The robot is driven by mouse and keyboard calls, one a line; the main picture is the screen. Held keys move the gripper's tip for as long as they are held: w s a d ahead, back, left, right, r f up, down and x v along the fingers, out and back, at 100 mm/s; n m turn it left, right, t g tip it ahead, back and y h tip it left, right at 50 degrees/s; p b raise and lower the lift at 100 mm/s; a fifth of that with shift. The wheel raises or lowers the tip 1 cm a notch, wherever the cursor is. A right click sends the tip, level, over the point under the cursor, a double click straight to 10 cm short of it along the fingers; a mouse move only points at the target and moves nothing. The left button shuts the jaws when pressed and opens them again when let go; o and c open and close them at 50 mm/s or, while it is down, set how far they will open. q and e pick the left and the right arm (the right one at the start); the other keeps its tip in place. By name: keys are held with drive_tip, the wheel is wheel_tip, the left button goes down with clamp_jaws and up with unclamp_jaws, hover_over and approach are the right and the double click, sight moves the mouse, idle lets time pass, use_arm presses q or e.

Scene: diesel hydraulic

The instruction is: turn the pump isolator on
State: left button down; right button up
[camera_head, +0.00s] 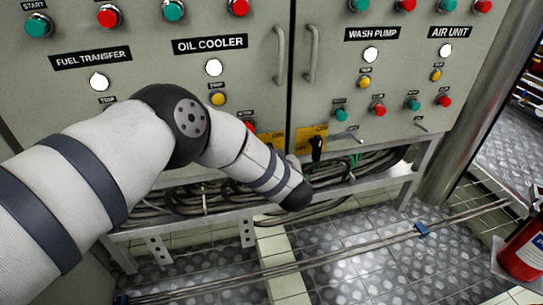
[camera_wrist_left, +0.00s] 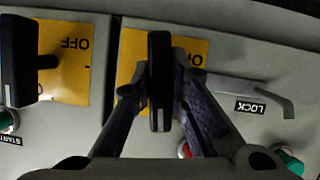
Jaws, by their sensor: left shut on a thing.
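My left gripper (camera_wrist_left: 160,108) is shut on a black isolator handle (camera_wrist_left: 159,65) in the left wrist view, with one finger on each side. The handle stands upright in that view, in front of a yellow plate (camera_wrist_left: 131,46) whose lettering is partly covered. No label naming the pump is readable on either plate. My right gripper is not in view.
A second black handle (camera_head: 317,148) on a yellow plate sits right beside it, also at left in the wrist view (camera_wrist_left: 18,60). A lock lever (camera_wrist_left: 250,88) is at right there. Buttons and lamps cover the grey cabinet (camera_head: 345,65). Cables (camera_head: 375,165) run below.

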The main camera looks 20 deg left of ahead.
use_arm(q)
drive_tip(key=shift+m+g+y, duration=0.3)
drive_tip(key=shift+m, duration=0.3)
idle(0.3)
drive_tip(key=c, duration=1.6)
unclamp_jaws()
drive_tip(key=shift+o, duration=0.2)
drive_tip(key=shift+s+d, duration=0.1)
drive_tip(key=v, duration=1.1)
drive_tip(key=shift+s+d+r, duration=0.15)
drive_tip(key=shift+s+d, duration=0.1)
